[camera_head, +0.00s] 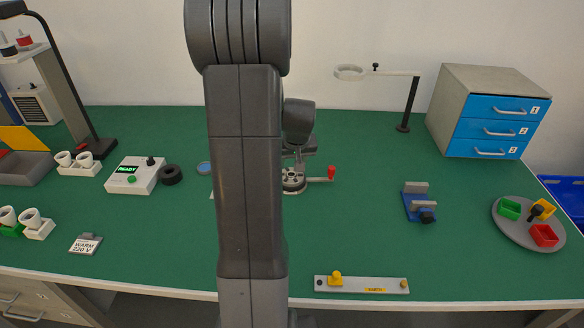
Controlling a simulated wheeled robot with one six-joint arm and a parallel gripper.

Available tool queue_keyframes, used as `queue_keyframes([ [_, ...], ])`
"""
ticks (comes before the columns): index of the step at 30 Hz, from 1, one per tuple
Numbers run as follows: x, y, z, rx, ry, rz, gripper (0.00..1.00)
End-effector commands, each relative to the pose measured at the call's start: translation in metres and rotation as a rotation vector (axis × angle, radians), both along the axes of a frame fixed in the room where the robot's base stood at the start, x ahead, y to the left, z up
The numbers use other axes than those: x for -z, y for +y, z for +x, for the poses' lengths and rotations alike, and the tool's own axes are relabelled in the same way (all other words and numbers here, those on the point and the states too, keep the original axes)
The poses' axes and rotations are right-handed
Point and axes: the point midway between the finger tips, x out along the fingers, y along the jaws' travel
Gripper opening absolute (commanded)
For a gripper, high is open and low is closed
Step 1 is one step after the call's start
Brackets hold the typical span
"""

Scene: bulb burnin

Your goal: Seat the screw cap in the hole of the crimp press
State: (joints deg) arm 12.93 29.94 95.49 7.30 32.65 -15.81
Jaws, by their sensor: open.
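The crimp press (293,183) appears to be the dark grey round device with a red-handled lever (331,173) pointing right. It stands mid-table, partly hidden behind my arm. My gripper (297,158) is open, above or behind the press. My arm hides much of it, and I cannot tell whether it touches the press. I cannot make out the screw cap or the hole; my arm may hide them.
A white box reading READY (132,175) and a black ring (171,174) are left. A blue vise (418,205), a round tray of coloured bins (510,229) and a drawer cabinet (487,105) are right. A grey EARTH bar (360,286) lies at the front edge.

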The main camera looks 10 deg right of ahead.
Motion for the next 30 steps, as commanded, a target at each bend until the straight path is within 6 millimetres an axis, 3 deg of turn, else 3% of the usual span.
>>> queue_keyframes([
  [6,-0.04,0.001,-0.016,0.0,-0.004,-0.001,0.47],
  [13,-0.071,0.001,-0.029,0.0,-0.001,0.0,0.47],
  [19,-0.081,0.002,-0.034,0.0,0.001,0.001,0.47],
  [30,-0.08,0.002,-0.034,0.0,0.002,0.001,0.47],
])
